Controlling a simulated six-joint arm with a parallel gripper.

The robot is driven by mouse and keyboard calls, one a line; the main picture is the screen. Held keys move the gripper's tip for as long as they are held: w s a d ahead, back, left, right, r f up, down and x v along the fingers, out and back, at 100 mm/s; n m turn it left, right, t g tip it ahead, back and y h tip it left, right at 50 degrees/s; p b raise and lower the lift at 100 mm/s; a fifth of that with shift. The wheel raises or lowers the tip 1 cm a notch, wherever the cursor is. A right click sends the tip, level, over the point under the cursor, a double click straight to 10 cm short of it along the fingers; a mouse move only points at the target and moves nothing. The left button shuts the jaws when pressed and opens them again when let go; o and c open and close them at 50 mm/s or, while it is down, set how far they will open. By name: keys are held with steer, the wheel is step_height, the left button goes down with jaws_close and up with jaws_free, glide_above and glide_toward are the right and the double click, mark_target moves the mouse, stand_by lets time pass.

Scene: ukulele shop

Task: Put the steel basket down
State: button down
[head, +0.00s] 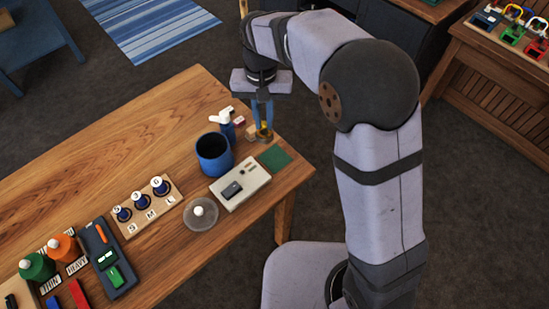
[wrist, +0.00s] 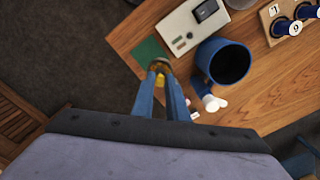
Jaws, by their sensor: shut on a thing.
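A clear round dish (head: 201,216) and a stand of stamps (head: 146,207) are nearer. The table edge is close on the right.

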steer(key=shift+s+d+f+p, duration=0.1)
steer(key=shift+d+f+p, duration=0.4)
steer(key=shift+f, duration=1.25)
steer(key=shift+d+f+p, duration=0.45)
steer(key=shift+f, duration=1.3)
steer(key=shift+s+d+f+p, duration=0.1)
steer(key=shift+d+f+p, duration=0.4)
steer(key=shift+f, duration=1.25)
steer(key=shift+w, duration=0.1)
steer(key=c, duration=1.7)
jaws_free()
steer(key=shift+f, duration=0.1)
steer(key=shift+c, duration=0.2)
step_height(320, 180, up, 12)
steer(key=b, duration=0.2)
steer(key=shift+b, duration=0.35)
